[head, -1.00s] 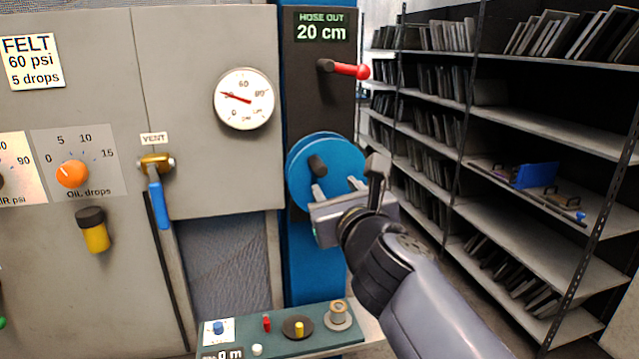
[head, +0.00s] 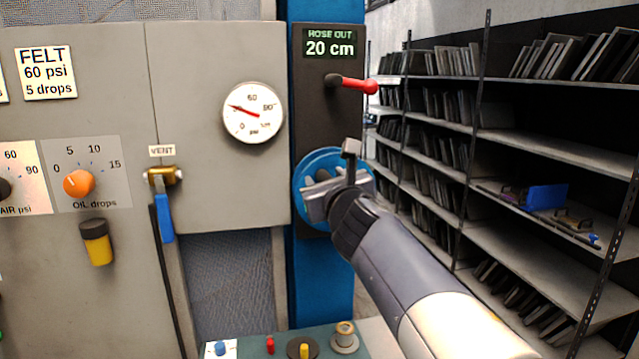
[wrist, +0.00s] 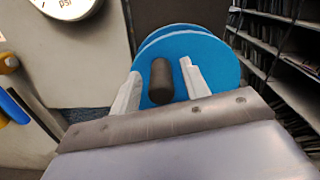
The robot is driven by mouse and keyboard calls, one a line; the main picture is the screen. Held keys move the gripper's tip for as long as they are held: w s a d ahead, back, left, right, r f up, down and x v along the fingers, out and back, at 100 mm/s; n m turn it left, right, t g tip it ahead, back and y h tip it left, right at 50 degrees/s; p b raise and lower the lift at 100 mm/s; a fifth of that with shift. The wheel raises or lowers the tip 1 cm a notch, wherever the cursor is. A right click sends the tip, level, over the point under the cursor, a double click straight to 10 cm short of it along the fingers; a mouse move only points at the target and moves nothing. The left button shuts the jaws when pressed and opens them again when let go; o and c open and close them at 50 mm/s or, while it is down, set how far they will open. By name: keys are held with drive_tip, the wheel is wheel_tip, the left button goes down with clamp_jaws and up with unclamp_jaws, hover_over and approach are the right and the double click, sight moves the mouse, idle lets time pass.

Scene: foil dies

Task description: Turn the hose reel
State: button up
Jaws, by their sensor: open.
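In the wrist view my gripper (wrist: 158,78) is open, with one pale finger on each side of the knob. I cannot tell whether either finger touches it. A display (head: 330,43) above reads HOSE OUT 20 cm.
A red-handled lever (head: 355,84) sticks out above the reel. A round gauge (head: 253,112) and a blue-handled vent valve (head: 163,205) are to the left. Metal shelves (head: 520,160) stand at the right.

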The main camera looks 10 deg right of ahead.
drive_tip(key=shift+w, duration=0.25)
drive_tip(key=shift+c, duration=0.4)
clamp_jaws()
